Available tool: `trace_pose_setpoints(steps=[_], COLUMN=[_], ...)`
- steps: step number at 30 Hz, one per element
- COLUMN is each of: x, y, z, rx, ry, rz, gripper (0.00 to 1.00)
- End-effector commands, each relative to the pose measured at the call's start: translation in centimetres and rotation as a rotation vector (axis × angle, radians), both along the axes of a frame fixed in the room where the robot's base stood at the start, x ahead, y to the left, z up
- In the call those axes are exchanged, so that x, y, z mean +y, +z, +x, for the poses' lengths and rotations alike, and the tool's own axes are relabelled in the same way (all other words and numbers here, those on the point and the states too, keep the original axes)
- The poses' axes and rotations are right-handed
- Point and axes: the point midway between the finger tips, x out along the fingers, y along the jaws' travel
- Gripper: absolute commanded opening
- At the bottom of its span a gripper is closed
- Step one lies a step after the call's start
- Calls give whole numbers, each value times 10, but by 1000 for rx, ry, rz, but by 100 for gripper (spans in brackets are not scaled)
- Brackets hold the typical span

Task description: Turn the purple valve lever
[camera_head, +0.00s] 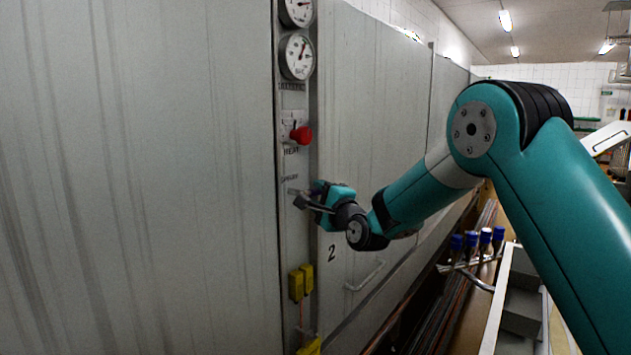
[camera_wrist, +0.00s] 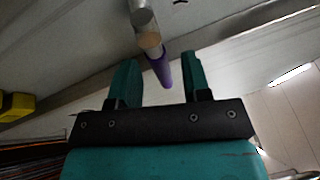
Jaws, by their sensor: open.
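The purple valve lever (camera_wrist: 163,70) shows in the wrist view as a purple sleeve on the end of a metal stem (camera_wrist: 145,22). It reaches into the gap between the two fingers of my gripper (camera_wrist: 160,62). The fingers are open, with visible space on both sides of the lever; they do not close on it. In the head view my gripper (camera_head: 305,199) is at the narrow control panel (camera_head: 290,238), just below the "SPRAY" label. There the purple of the lever cannot be made out and is hidden by the gripper.
A red knob (camera_head: 301,134) marked "HEAT" sits above my gripper, below two round gauges (camera_head: 298,57). Yellow boxes (camera_head: 297,285) are lower on the panel. A door handle (camera_head: 365,277) is at lower right. Large grey metal walls (camera_head: 140,180) flank the panel.

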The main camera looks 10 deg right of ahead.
Motion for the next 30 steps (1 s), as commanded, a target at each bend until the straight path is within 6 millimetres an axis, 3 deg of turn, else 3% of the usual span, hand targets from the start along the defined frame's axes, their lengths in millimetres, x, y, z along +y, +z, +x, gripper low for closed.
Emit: trace_pose_setpoints(steps=[6,15,17,21,26,30], x=[5,6,6,6,5,-12], y=[3,2,2,3,2,1], z=[19,21,21,20,20,21], rx=[0,0,0,0,0,18], ry=[-1,-1,-1,-1,-1,-22], rz=[-1,-1,-1,-1,-1,22], gripper=[44,44,32,0,0,0])
